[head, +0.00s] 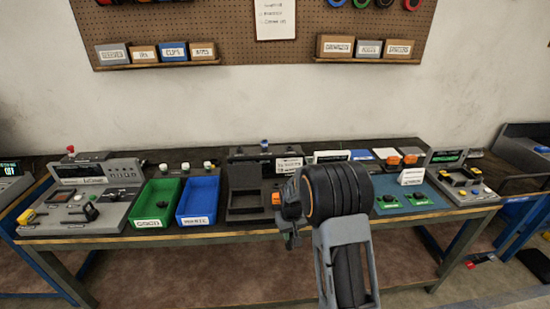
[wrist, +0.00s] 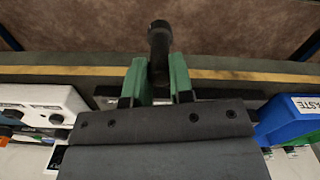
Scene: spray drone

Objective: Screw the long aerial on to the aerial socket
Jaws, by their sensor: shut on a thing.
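My gripper (wrist: 158,78) is shut, its green fingers on either side of a black rod with a thicker rounded end, which appears to be the long aerial (wrist: 159,38). The rod points away from the wrist, over the table's front edge in the wrist view. In the head view my gripper (head: 291,238) is mostly hidden behind my own arm, and the aerial cannot be made out there. I cannot pick out the aerial socket in either view.
A green bin (head: 157,204) and a blue bin (head: 198,202) stand left of my arm. A grey console (head: 82,192) is at the far left. A teal mat (head: 408,198) with small parts lies to the right. Beside my gripper is a white device (wrist: 40,105).

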